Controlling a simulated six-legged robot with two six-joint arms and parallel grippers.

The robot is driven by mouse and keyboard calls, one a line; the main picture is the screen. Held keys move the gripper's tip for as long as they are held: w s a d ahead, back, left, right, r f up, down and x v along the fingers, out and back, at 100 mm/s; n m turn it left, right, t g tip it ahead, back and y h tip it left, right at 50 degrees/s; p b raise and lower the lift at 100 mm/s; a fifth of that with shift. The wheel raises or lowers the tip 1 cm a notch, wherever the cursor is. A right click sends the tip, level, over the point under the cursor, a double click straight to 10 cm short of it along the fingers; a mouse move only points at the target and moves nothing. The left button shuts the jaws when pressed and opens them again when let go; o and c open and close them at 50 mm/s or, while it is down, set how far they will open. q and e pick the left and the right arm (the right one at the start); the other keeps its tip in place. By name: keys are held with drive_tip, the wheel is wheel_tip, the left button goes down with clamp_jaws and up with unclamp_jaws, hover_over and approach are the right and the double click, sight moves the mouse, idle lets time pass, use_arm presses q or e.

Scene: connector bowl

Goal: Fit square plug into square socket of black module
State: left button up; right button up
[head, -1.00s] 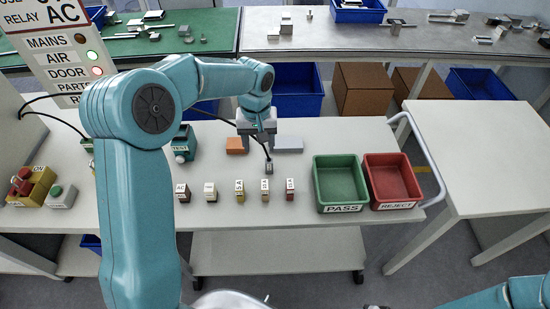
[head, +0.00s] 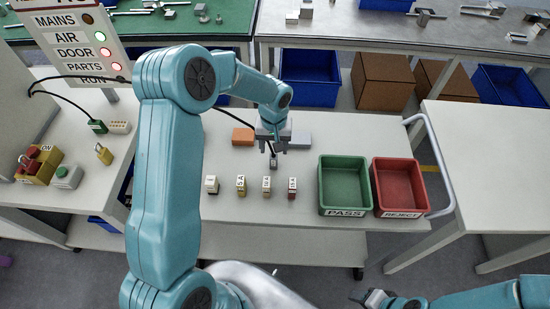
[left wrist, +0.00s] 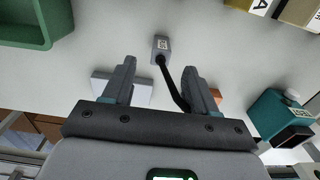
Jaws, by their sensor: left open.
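A small grey plug (head: 274,161) with a printed label stands on the white table, with a black cable rising from it. It shows in the left wrist view (left wrist: 160,47) ahead of the fingers, with the cable (left wrist: 174,85) running back between them. My left gripper (head: 272,148) is open and empty, above and just behind the plug, apart from it. Its two fingers also show in the left wrist view (left wrist: 160,85). I cannot pick out a black module with a square socket; my left arm hides part of the table. My right gripper (head: 376,299) is at the bottom edge, its jaws unclear.
An orange block (head: 243,136) and a grey block (head: 300,139) lie behind the plug. Green PASS (head: 343,211) and red REJECT (head: 399,212) trays are to the right. A teal tester (left wrist: 283,117) shows at right.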

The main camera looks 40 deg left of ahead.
sight(273, 156)
use_arm(q)
drive_tip(key=shift+f, duration=0.45)
drive_tip(key=shift+a+f, duration=0.1)
drive_tip(key=shift+f, duration=0.15)
wheel_tip(273, 156, down, 5)
drive_tip(key=shift+r+p, duration=0.2)
drive_tip(key=shift+p, duration=0.95)
drive_tip(key=shift+f, duration=0.25)
drive_tip(key=shift+r, duration=0.1)
drive_tip(key=c, duration=1.1)
drive_tip(key=shift+o, duration=0.2)
